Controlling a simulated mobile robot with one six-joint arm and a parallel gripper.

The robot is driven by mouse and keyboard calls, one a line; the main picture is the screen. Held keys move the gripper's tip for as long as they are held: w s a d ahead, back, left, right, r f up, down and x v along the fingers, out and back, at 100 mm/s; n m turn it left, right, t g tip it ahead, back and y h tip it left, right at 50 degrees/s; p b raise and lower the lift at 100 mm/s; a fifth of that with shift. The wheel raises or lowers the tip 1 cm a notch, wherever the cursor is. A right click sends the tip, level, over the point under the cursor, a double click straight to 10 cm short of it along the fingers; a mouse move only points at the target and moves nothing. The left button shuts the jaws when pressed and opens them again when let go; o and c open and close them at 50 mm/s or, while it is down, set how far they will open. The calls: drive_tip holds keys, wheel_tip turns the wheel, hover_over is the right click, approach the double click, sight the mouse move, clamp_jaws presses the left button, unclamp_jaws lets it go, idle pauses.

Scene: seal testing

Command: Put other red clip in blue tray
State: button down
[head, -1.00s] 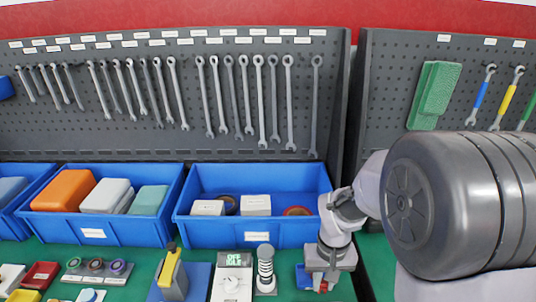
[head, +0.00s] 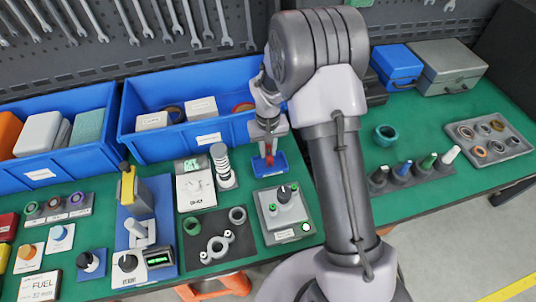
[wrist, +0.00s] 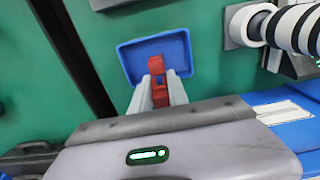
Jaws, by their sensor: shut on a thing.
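My gripper (head: 268,150) is shut on a red clip (wrist: 157,72), which shows between the two fingers in the wrist view. The clip also shows as a small red patch in the head view (head: 269,155). The small blue tray (head: 277,166) lies on the green bench directly below my gripper. In the wrist view the blue tray (wrist: 131,53) is behind the clip and fingers, and the clip overlaps its inside. I cannot tell whether the clip touches the tray floor. No second red clip can be made out in the tray.
A black-and-white striped cylinder (head: 222,165) stands left of the tray. A grey box with knobs (head: 284,210) is in front of it. A large blue bin (head: 150,145) stands behind. Green bench shows right of my arm, around a teal ring (head: 385,135).

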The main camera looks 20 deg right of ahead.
wheel_tip(320, 180, down, 2)
drive_tip(key=shift+s, duration=0.15)
drive_tip(key=shift+r, duration=0.15)
drive_tip(key=shift+f+b, duration=0.35)
drive_tip(key=shift+f, duration=0.05)
drive_tip(key=c, duration=1.3)
unclamp_jaws()
drive_tip(key=shift+w+f, duration=0.1)
drive_tip(key=shift+w, duration=0.1)
